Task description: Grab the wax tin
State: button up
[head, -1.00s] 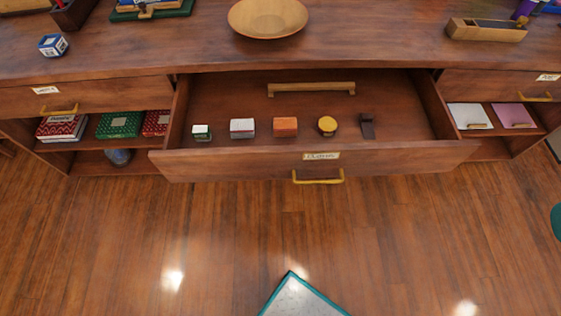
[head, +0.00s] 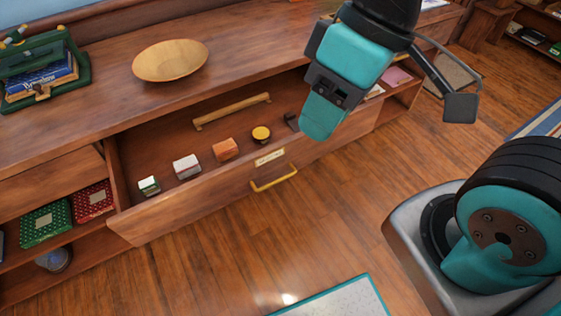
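A small round yellow tin with a dark side, which looks like the wax tin (head: 261,133), sits in the open drawer (head: 190,208) near its front panel. It stands upright between an orange box (head: 225,149) and a small dark object (head: 291,121). My teal and black gripper (head: 322,112) hangs at the upper right, in front of the drawer's right end in the picture. It is apart from the tin and to its right. The view does not show clearly whether its fingers are apart.
A white-grey box (head: 187,166) and a small green and white box (head: 149,185) also stand in the drawer. A wooden bar (head: 232,111) lies behind them. A wooden bowl (head: 170,60) stands on the top above. The floor before the drawer is mostly clear.

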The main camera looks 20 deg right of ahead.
aim_at(261, 135)
jog(key=z, duration=0.1)
jog(key=k, duration=0.4)
jog(key=u, duration=0.85)
jog(key=i, duration=0.95)
jog(key=z, duration=0.5)
